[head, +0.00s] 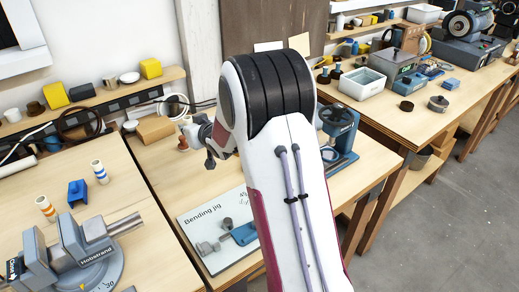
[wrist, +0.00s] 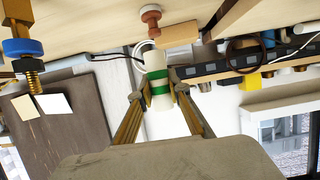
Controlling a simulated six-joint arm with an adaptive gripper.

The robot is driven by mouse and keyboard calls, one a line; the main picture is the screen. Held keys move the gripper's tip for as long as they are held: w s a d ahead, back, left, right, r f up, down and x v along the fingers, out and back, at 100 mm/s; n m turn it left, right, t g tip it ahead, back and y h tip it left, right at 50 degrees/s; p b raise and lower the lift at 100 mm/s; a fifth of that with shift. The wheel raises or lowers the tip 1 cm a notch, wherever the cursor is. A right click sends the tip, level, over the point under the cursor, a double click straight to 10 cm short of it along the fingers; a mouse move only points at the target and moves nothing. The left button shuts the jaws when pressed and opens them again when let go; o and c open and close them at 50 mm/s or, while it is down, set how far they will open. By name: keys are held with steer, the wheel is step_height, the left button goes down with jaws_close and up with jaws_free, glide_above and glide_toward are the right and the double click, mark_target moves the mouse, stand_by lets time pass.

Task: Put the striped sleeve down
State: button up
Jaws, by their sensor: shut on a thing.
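My gripper (wrist: 160,90) is shut on a white sleeve with green stripes (wrist: 161,102), its two fingers on either side of it in the wrist view. The sleeve is hidden in the head view, where my own arm covers most of the gripper. Two other striped sleeves stand on the left bench in the head view, one white with orange (head: 45,208) and one white with blue (head: 100,173). A small blue block (head: 77,192) sits between them.
A grey vise (head: 72,250) stands at the front left. A "Bending jig" board (head: 192,222) lies on the middle bench, with a blue press (head: 341,135) behind my arm. Bare wood shows around the standing sleeves.

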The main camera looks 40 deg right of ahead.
stand_by(0.3)
glide_above(195, 162)
steer(key=shift+s+f, duration=0.1)
steer(key=shift+f, duration=3.05)
steer(key=shift+f, duration=0.15)
steer(key=shift+f, duration=1.7)
steer(key=shift+f, duration=0.15)
steer(key=o, duration=0.8)
